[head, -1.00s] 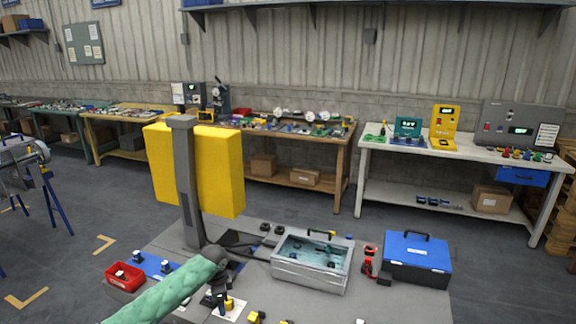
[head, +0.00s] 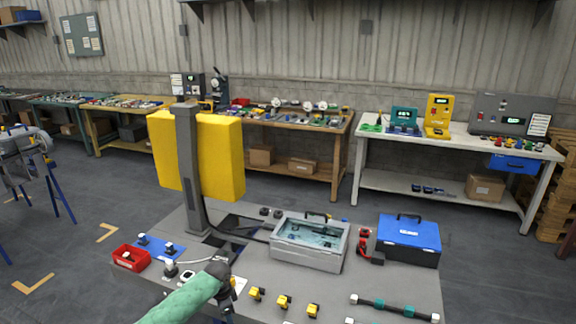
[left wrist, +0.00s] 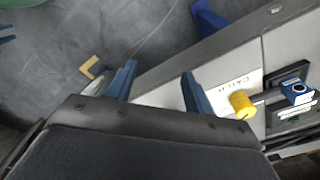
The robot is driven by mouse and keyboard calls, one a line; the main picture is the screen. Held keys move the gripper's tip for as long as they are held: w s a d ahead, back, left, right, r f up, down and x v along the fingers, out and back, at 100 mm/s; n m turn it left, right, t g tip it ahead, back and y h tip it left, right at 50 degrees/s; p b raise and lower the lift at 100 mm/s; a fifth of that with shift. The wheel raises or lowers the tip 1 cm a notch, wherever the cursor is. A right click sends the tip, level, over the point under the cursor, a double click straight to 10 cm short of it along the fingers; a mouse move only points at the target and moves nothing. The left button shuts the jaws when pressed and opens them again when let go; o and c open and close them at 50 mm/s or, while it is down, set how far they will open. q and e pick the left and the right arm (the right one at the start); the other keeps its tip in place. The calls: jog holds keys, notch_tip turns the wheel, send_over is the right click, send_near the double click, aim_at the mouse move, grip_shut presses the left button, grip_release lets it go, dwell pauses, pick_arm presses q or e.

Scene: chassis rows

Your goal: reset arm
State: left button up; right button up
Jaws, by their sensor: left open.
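My left arm (head: 186,300) in a green sleeve reaches in over the front of the grey table in the head view. Its dark gripper (head: 228,308) points down at the table's front part, partly cut by the lower frame edge. In the left wrist view the gripper (left wrist: 158,86) shows two blue fingers spread apart with nothing between them. Beyond the fingers are the table's edge and the floor. My right gripper is in neither view.
A yellow part (left wrist: 242,105) and a blue part (left wrist: 296,92) are right of the fingers. On the table are a red bin (head: 130,265), a silver case (head: 310,262), a blue toolbox (head: 409,251), several small yellow parts (head: 284,301) and a cable (head: 395,308). A grey post (head: 188,165) with a yellow panel (head: 222,160) rises behind.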

pick_arm(q)
jog(key=s+d+f+n+t+h, duration=0.1)
jog(key=s+d+f+n, duration=0.15)
jog(key=s+f, duration=0.75)
jog(key=s+d+f+n, duration=0.25)
jog(key=s+f, duration=0.55)
jog(key=f, duration=0.4)
jog(key=s+a+f+n, duration=0.1)
jog(key=s+f, duration=0.4)
jog(key=s, duration=0.5)
jog(key=s+a+f+n, duration=0.1)
jog(key=s+f+n, duration=0.2)
jog(key=s, duration=0.8)
jog(key=s+a+f+n, duration=0.1)
jog(key=s+f+n, duration=0.1)
jog(key=s+f, duration=0.5)
jog(key=s, duration=0.4)
jog(key=shift+f+y, duration=0.35)
jog(key=shift+y, duration=0.05)
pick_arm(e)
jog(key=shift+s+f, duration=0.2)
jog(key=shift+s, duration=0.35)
pick_arm(q)
jog(key=shift+a, duration=0.1)
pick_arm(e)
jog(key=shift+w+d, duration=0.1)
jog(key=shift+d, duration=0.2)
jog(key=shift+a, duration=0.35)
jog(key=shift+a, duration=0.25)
